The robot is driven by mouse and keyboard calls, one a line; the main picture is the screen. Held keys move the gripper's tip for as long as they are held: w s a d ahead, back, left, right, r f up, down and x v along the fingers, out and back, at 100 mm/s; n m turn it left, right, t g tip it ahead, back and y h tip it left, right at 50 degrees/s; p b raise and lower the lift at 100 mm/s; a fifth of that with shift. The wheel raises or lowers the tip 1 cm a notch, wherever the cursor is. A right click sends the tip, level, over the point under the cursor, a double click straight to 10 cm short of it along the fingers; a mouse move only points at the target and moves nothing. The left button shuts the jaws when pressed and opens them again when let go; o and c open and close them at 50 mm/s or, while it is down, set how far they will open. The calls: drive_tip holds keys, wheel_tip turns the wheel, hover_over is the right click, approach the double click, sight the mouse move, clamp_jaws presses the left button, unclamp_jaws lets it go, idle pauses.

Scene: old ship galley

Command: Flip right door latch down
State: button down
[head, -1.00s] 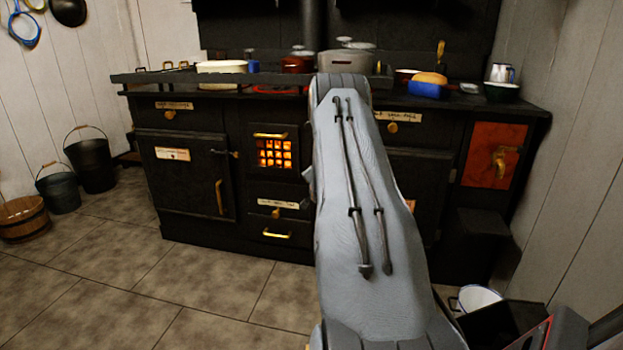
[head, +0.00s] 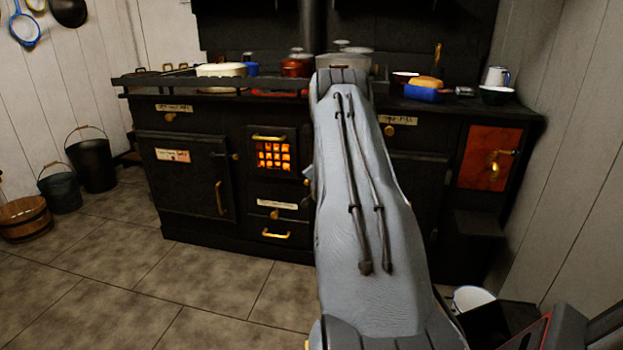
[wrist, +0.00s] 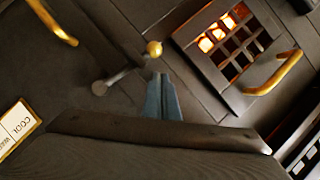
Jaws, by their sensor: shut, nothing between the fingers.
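In the wrist view, a dark grey latch bar (wrist: 118,78) lies across the black stove front, with its round pivot end at the left. A brass knob (wrist: 153,48) sits near its other end; I cannot tell if the two join. My gripper (wrist: 161,78) is shut and empty, its bluish tips just beside the latch bar, below the knob. I cannot tell whether they touch it. In the head view my arm hides the gripper, this latch and most of the right door (head: 424,185). Part of a brass door handle (wrist: 55,22) shows at upper left in the wrist view.
The glowing fire grate (wrist: 222,35) with its brass handle (wrist: 272,74) is close on the right in the wrist view. Pots and a blue dish (head: 425,94) stand on the stove top. A red panel (head: 487,156) is at the stove's right. Tiled floor (head: 130,280) at left is open.

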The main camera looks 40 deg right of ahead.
drive_tip(key=r+p+v, duration=0.1)
drive_tip(key=p+v, duration=0.1)
drive_tip(key=v, duration=0.8)
drive_tip(key=shift+a, duration=0.2)
drive_tip(key=shift+r, duration=0.15)
